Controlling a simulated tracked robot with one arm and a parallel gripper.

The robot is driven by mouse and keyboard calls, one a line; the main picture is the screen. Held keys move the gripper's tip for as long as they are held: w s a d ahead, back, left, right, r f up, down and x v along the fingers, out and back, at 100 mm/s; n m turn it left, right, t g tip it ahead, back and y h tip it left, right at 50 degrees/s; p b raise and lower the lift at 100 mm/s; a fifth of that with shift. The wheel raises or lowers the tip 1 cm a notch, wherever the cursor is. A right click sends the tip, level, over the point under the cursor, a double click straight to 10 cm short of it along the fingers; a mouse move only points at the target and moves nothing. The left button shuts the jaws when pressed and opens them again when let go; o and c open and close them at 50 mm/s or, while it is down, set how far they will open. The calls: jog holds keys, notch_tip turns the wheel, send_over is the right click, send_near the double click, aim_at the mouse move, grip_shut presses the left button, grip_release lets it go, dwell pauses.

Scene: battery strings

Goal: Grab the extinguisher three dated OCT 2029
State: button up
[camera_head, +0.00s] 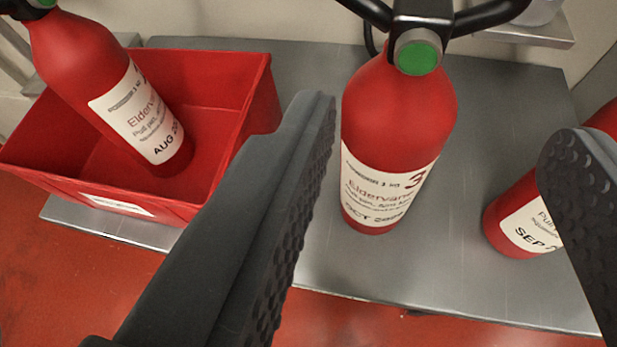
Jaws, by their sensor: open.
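The extinguisher three (398,122) stands upright on a grey metal surface in the middle of the head camera view. It is red, with a white label showing a 3 and OCT with a year that is hard to read. A green disc and black handles are at its top. My gripper (440,150) is open, with one dark textured finger to the left and the other to the right. The extinguisher appears in the gap between the fingers, apart from both as far as I can see.
A red bin (225,80) at the left holds another extinguisher (85,60) labelled AUG. A third extinguisher (512,215), labelled SEP, is at the right, partly behind my right finger. The grey metal surface (465,265) is bare in front. A wall stands behind.

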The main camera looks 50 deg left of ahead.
aim_at(416, 55)
jog(key=x, duration=0.5)
jog(key=p+x, duration=0.1)
jog(key=x, duration=0.2)
jog(key=shift+a+f, duration=0.15)
jog(key=shift+f, duration=0.2)
jog(key=shift+w+a+f+p, duration=0.1)
jog(key=shift+w+a+p, duration=0.2)
jog(key=shift+w, duration=0.25)
jog(key=shift+p+x, duration=0.55)
jog(key=shift+x, duration=1.6)
jog(key=c, duration=1.2)
jog(key=shift+d, duration=0.1)
grip_shut()
